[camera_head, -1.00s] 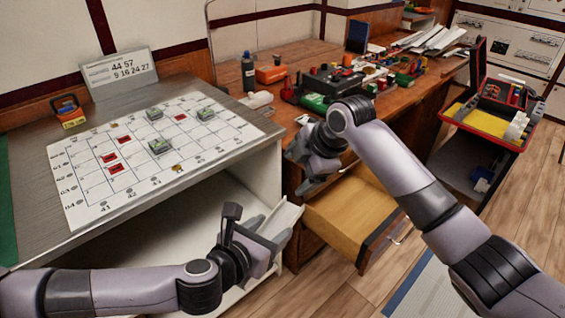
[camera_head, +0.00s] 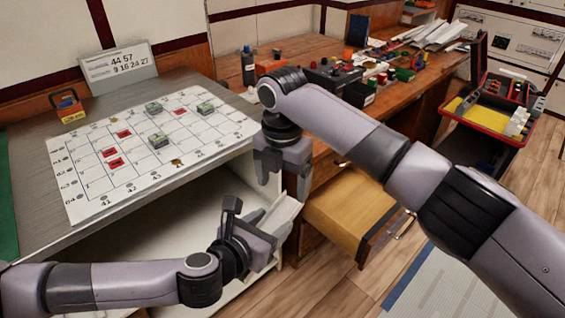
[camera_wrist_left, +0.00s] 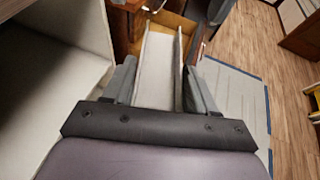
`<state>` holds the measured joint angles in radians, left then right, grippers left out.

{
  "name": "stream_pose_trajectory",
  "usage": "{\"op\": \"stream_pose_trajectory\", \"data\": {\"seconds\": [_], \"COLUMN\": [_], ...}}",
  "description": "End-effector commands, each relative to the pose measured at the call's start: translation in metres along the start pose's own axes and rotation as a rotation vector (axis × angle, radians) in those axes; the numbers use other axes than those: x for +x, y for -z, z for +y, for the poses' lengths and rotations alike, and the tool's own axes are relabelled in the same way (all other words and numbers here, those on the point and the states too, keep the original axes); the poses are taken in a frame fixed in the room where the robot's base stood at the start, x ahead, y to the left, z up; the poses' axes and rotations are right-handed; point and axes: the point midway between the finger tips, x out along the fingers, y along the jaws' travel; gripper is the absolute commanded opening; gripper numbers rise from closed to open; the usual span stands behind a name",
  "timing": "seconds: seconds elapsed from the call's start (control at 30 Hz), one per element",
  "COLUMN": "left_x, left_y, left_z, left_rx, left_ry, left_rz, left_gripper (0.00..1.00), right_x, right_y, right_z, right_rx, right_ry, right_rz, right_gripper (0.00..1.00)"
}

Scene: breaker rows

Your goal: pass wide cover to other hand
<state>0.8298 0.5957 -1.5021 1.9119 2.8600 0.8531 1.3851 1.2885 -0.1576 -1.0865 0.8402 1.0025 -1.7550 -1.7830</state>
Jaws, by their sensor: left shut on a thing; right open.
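The wide cover (camera_head: 283,214) is a pale, long, channel-shaped piece. My left gripper (camera_head: 268,232) is shut on it in front of the white cabinet's open shelf, and its far end points up and right. In the left wrist view the wide cover (camera_wrist_left: 158,68) lies between the two fingers of my left gripper (camera_wrist_left: 160,88) and sticks out ahead. My right gripper (camera_head: 285,182) is open and empty, pointing down just above and beside the cover's free end. I cannot tell whether they touch.
A grid sheet (camera_head: 90,192) with several red and green pieces lies on the grey counter (camera_head: 105,124). An open wooden drawer (camera_head: 345,210) is right of the grippers. A cluttered wooden bench (camera_head: 290,52) and an open red toolbox (camera_head: 497,122) stand farther back.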

Motion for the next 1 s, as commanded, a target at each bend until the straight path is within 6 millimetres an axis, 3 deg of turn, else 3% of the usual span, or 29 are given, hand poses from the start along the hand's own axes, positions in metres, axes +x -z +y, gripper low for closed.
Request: {"op": "stream_pose_trajectory", "data": {"seconds": [0.1,0.33,0.77,0.97,1.0], "left_x": [0.000,0.000,0.000,0.000,0.000], "left_y": [0.000,0.000,0.000,0.000,0.000], "left_z": [0.000,0.000,0.000,0.000,-0.001], "left_rx": [0.000,0.000,0.000,0.000,0.000], "left_ry": [0.000,0.000,0.000,0.001,0.002], "left_rz": [-0.001,-0.001,-0.001,-0.001,-0.001], "left_gripper": [0.26,0.26,0.26,0.26,0.26], "right_x": [0.024,0.054,0.064,0.064,0.064], "right_y": [0.000,0.000,0.000,0.000,0.000], "right_z": [0.000,0.000,0.000,0.001,0.001], "right_rx": [0.002,0.001,0.001,0.001,0.001], "right_ry": [0.002,0.001,-0.002,-0.002,-0.003], "right_rz": [0.001,0.001,0.000,0.000,0.000], "right_gripper": [0.83,0.83,0.83,0.22,0.22]}}
